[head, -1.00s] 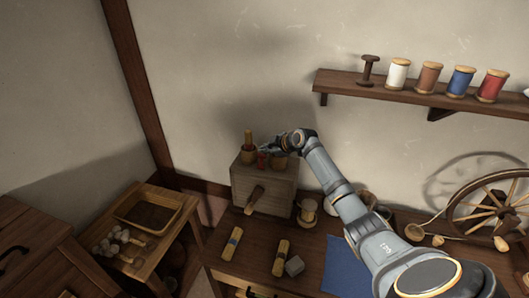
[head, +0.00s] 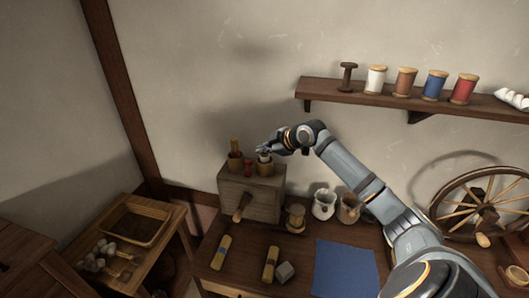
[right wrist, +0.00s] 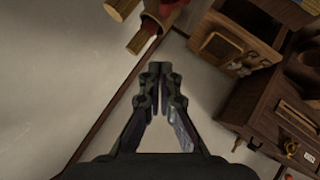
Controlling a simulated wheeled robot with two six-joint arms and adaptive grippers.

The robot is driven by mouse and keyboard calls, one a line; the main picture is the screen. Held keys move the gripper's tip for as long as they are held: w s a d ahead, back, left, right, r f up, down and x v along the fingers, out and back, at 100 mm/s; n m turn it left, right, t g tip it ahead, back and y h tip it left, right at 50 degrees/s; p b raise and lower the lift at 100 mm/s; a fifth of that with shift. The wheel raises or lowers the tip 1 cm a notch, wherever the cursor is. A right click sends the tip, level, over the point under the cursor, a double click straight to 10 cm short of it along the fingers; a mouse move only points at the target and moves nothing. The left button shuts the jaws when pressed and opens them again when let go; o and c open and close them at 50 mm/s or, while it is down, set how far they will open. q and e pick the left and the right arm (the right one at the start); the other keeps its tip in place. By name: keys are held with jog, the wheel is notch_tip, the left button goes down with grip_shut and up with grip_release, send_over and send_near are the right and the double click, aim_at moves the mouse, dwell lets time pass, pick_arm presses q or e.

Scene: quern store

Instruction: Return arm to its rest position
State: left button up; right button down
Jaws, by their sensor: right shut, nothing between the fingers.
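My right arm reaches in from the lower right in the head view. My right gripper (head: 263,149) is shut and empty, just above a wooden cup (head: 265,169) on the wooden box with a side handle (head: 265,199). A small pale thing shows in that cup's mouth, partly behind the fingers. A second cup (head: 235,165) with an upright stick stands to the left, and a small red thing (head: 247,169) sits between them. In the right wrist view the gripper's fingertips (right wrist: 161,72) meet with nothing between them. My left gripper is not in view.
A wall shelf (head: 330,92) with several spools hangs above my arm. A spinning wheel (head: 480,205) stands at the right. Two jugs (head: 324,206), a blue cloth (head: 345,270), yellow rolls (head: 221,252) and a grey block (head: 285,271) are on the bench. A side table (head: 150,255) stands left.

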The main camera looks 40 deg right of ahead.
jog(key=shift+s+r, duration=0.35)
jog(key=shift+s, duration=0.15)
